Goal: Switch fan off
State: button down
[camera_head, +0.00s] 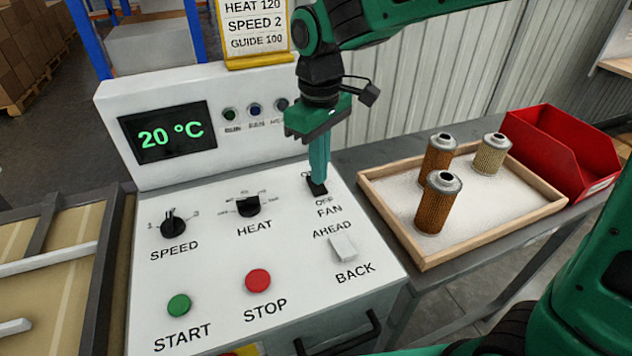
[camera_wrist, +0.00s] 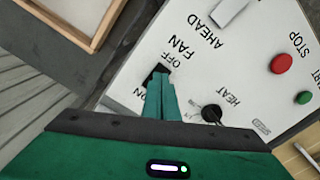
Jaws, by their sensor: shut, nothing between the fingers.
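The FAN switch (camera_head: 317,187) is a black rocker on the white control panel (camera_head: 205,275), with OFF printed on its near side. In the wrist view the black switch (camera_wrist: 156,73) shows partly behind the fingers, between the words ON and OFF. My gripper (camera_head: 319,182) is shut and empty, pointing down with its tips at the switch. In the wrist view my gripper (camera_wrist: 160,82) covers part of the switch. I cannot tell whether the tips touch it or which way the rocker is tilted.
SPEED knob (camera_head: 173,224), HEAT knob (camera_head: 248,206), white AHEAD/BACK switch (camera_head: 343,247), green START button (camera_head: 179,305) and red STOP button (camera_head: 258,281) share the panel. The display (camera_head: 167,133) reads 20 °C. A wooden tray (camera_head: 465,242) with filter cartridges and a red bin (camera_head: 560,145) stand right.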

aim_at(320, 188)
notch_tip(320, 188, up, 5)
jog(key=shift+r, duration=0.15)
dwell(0.5)
dwell(0.4)
